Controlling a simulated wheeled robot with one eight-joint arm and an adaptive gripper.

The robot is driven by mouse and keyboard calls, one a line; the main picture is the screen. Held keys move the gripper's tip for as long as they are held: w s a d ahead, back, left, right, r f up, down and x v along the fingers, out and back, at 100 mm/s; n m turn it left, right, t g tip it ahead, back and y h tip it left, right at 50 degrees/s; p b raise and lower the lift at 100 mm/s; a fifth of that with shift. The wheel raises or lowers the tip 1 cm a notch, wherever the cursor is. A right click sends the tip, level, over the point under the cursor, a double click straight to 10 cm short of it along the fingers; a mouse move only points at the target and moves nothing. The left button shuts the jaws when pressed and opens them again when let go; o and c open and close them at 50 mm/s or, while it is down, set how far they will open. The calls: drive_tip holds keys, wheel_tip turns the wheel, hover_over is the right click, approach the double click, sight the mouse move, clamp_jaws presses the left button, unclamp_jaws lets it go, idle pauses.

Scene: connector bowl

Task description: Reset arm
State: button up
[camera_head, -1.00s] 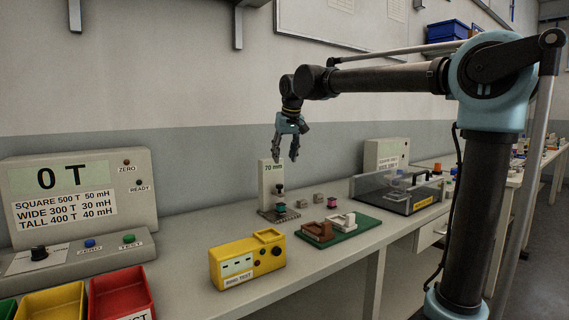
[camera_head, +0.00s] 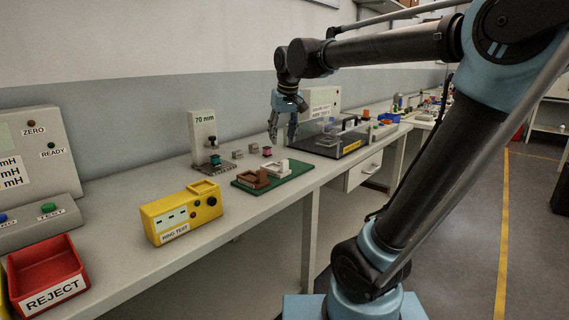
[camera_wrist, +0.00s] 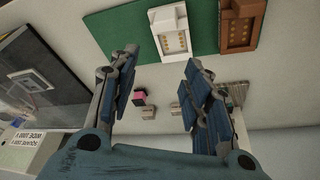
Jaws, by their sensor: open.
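My gripper (camera_head: 283,128) is open and empty above the bench, with its fingers pointing down in the head view. In the wrist view, my gripper (camera_wrist: 155,95) shows two spread blue-padded fingers with nothing held between them. My arm is folded out from its column and reaches left over the bench (camera_head: 240,212). The finger tips appear in front of the clear-lidded box in the head view, and I see no contact with it.
A green board (camera_head: 274,184) carries a brown and a white block. A yellow ring tester (camera_head: 180,212), a red REJECT bin (camera_head: 46,272), a 70 mm stand (camera_head: 203,138) and a clear-lidded box (camera_head: 340,140) stand on the bench. Open floor lies right.

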drive_tip(key=s+d+f+m, duration=0.2)
drive_tip(key=s+d+f, duration=0.8)
drive_tip(key=f, duration=0.2)
drive_tip(key=s+d+f+m+g+h, duration=0.1)
drive_tip(key=s+d+f+m, duration=0.1)
drive_tip(key=s+d+f, duration=0.8)
wheel_tip(320, 180, down, 3)
drive_tip(key=shift+s+f, duration=0.1)
drive_tip(key=shift+s, duration=0.6)
drive_tip(key=shift+d, duration=0.1)
drive_tip(key=shift+w+f, duration=0.2)
drive_tip(key=shift+w, duration=0.3)
